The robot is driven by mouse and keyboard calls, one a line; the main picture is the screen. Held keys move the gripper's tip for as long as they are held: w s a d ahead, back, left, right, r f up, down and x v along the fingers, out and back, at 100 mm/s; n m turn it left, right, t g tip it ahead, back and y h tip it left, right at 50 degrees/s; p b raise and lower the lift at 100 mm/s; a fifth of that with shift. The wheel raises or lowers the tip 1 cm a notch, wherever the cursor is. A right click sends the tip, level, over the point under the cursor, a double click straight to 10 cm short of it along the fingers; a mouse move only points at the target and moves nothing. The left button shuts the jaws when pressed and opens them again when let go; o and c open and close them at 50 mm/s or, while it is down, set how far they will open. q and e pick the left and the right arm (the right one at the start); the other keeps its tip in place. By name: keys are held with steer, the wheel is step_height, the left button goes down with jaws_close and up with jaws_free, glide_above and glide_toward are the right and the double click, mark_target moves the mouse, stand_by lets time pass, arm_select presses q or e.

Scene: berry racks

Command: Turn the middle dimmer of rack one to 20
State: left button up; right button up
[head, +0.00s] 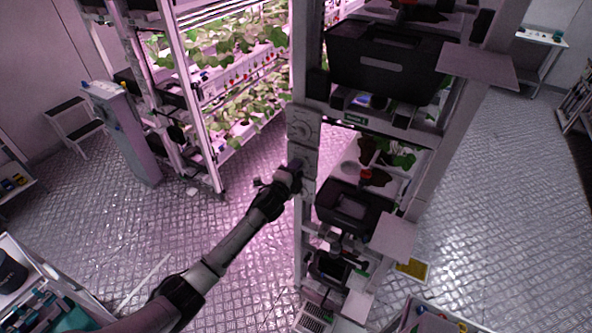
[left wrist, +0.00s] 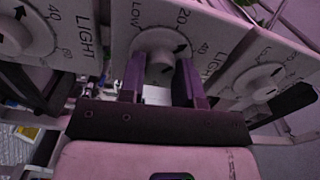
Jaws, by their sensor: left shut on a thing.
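My left gripper (head: 295,169) reaches the front post of the near rack, at a column of pale dimmer panels. In the left wrist view its two purple fingers (left wrist: 162,82) are closed on the sides of the white round knob of the middle dimmer (left wrist: 158,45). Around that knob I read LOW, 20 and 40. A dark mark shows at the knob's right side, but I cannot tell exactly which number it points to. In the head view the gripper hides most of this knob. My right gripper is in neither view.
Another dimmer knob (left wrist: 28,35) is at the left of the wrist view and a third (left wrist: 258,82) at the right, both close to the fingers. Black crates (head: 385,68) stand in the near rack. The metal floor (head: 235,275) beside my left arm is mostly clear.

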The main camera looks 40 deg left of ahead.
arm_select(q)
steer(key=n, duration=0.5)
steer(key=shift+n, duration=0.4)
stand_by(0.4)
steer(key=o, duration=0.9)
steer(key=shift+o, duration=0.2)
steer(key=s+d+b, duration=0.1)
steer(key=s+d, duration=0.1)
steer(key=s, duration=1.1)
steer(key=shift+s+d, duration=0.15)
steer(key=shift+s, duration=0.15)
steer(key=shift+n, duration=0.3)
